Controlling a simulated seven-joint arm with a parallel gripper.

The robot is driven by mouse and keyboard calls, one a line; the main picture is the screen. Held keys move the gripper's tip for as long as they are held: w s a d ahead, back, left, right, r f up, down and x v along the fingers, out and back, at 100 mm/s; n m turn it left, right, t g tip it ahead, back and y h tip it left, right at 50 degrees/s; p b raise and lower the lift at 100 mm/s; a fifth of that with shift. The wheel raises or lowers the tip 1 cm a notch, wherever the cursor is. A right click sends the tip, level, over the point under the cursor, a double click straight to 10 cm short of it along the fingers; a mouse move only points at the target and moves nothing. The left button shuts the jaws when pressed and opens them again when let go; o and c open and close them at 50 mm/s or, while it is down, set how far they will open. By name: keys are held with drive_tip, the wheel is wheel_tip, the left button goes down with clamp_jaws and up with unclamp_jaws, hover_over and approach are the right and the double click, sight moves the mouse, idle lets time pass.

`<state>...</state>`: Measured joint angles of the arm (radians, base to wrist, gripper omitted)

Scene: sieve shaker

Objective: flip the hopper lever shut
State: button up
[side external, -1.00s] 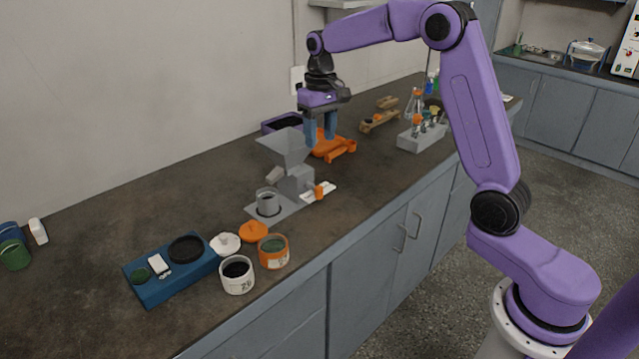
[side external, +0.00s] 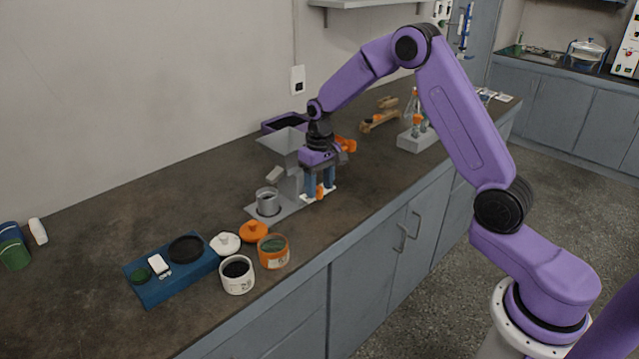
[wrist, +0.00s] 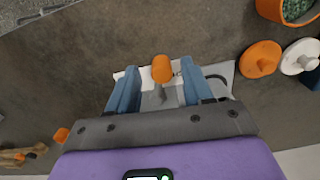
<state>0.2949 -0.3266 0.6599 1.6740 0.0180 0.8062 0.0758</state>
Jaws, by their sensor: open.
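The grey hopper (side external: 284,145) stands on a flat plate on the bench, with a metal cup (side external: 267,201) below its side. The lever's orange tip (side external: 319,191) sticks out at the hopper's front right. My gripper (side external: 320,190) is low beside the hopper, pointing down, its blue fingers around the lever tip. In the wrist view the orange lever tip (wrist: 162,68) lies between the two open fingers (wrist: 156,90), with a gap on each side. The hopper body is mostly hidden in the wrist view.
An orange jar (side external: 273,251), a white jar (side external: 237,275), two lids and a blue tray (side external: 165,285) stand left of the hopper. A grey rack (side external: 417,139) stands to the right. An orange object (side external: 345,145) is partly behind my gripper. The bench front edge is close.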

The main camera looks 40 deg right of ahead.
sight(318, 188)
clamp_jaws()
drive_tip(key=shift+w+a+m, duration=0.15)
drive_tip(key=shift+a+m, duration=0.05)
drive_tip(key=shift+m, duration=0.4)
unclamp_jaws()
drive_tip(key=shift+r, duration=0.1)
wheel_tip(318, 188, up, 17)
drive_tip(key=shift+r, duration=0.15)
